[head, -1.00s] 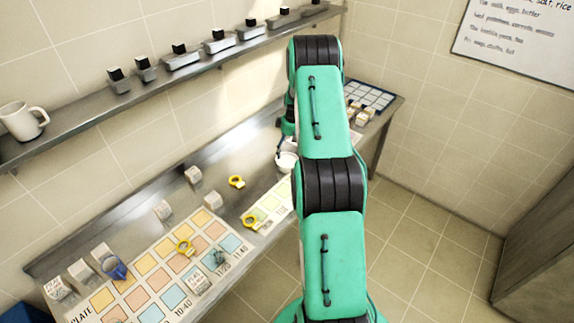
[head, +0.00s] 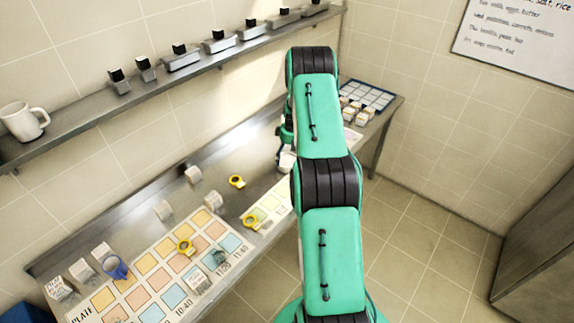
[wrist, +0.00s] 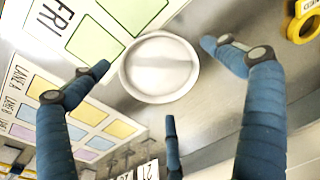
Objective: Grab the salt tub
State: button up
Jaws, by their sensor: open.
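A round white tub (wrist: 160,67), which looks like the salt tub, stands on the metal counter in the wrist view. I see its pale top and rim from above; no label is readable. In the head view a small part of it (head: 286,161) shows beside my arm. My gripper (wrist: 158,76) is open, with blue fingers on the left and right of the tub and a third finger below it in the picture. Its fingertips look apart from the tub. In the head view my arm hides most of my gripper.
A card marked FRI (wrist: 70,40) lies beside the tub. Yellow rings (head: 237,181) and small pale blocks (head: 193,174) lie on the counter. A shelf (head: 75,121) runs along the wall above.

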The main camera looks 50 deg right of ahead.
aim_at(287, 161)
jog(key=shift+w+f+p, duration=0.15)
jog(key=shift+f+p, duration=0.05)
jog(key=shift+f, duration=0.95)
jog(key=shift+w+f+p, duration=0.1)
jog(key=shift+f+p, duration=0.05)
jog(key=shift+f, duration=0.95)
jog(key=c, duration=1.5)
jog(key=shift+r, duration=0.1)
jog(key=shift+d+r, duration=0.1)
jog(key=shift+r, duration=0.7)
notch_tip(287, 161, up, 2)
jog(key=shift+b, duration=0.4)
jog(key=s+a, duration=0.3)
jog(key=s+a+r+b, duration=0.1)
jog(key=s+a, duration=0.7)
jog(key=shift+s+r, duration=0.15)
jog(key=shift+s, duration=0.1)
